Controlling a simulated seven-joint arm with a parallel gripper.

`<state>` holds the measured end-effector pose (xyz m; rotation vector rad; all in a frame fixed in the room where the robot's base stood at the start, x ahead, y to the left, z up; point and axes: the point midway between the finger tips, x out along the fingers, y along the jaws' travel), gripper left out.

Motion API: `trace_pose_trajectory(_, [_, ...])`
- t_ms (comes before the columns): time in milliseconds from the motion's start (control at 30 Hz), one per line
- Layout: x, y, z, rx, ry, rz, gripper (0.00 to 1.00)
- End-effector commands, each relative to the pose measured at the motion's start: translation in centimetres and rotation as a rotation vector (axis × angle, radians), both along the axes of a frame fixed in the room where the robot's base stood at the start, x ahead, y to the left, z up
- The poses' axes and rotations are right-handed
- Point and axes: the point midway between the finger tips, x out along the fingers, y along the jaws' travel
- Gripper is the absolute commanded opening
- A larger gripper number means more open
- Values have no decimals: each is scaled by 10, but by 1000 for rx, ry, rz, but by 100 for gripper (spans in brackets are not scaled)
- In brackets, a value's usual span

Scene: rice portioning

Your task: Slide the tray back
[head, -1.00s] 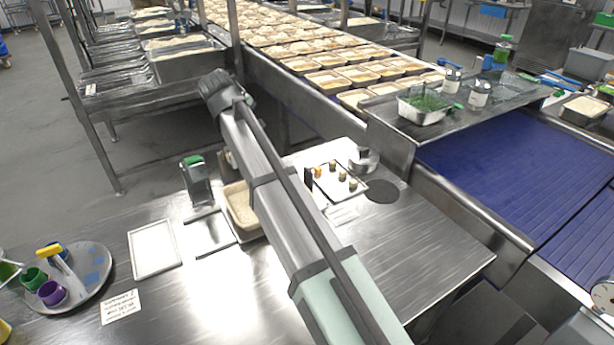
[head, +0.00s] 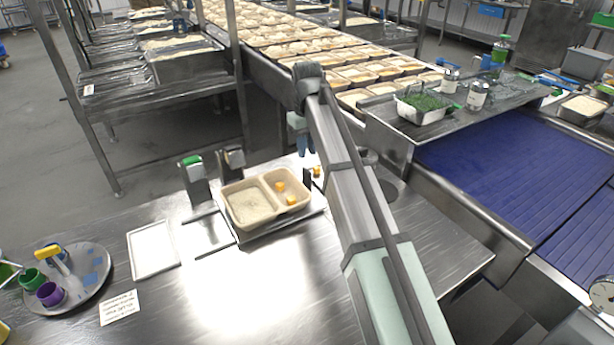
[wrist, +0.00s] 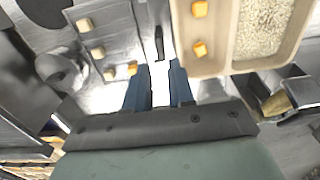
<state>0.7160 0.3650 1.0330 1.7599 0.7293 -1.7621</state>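The beige two-compartment tray (head: 262,181) sits on a metal plate on the bench. Its left compartment holds rice and its right one holds two orange cubes. In the wrist view the tray (wrist: 228,40) is at the upper right. My gripper (head: 305,150) is behind and right of the tray in the head view, partly hidden by my arm. In the wrist view my gripper (wrist: 159,66) has its two blue fingers apart with a gap between them and nothing held. A black upright tab (wrist: 158,43) stands just beyond the fingertips, beside the tray.
A white-framed plate (head: 154,249) and a round dish of cups (head: 75,280) lie to the left.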

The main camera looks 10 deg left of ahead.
Motion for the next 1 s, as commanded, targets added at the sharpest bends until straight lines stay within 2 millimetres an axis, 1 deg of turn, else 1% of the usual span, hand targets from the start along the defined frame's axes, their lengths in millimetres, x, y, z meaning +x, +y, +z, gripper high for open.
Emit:
trace_pose_trajectory(33, [-1, -1, -11, -2, 2, 0, 23])
trace_pose_trajectory(300, [-1, 0, -58, -1, 1, 1, 23])
trace_pose_trajectory(500, [-1, 0, -85, -1, 0, 1, 23])
trace_pose_trajectory(700, [0, 0, -100, -1, -1, 2, 23])
trace_pose_trajectory(1000, [0, 0, -104, 0, -1, 1, 23])
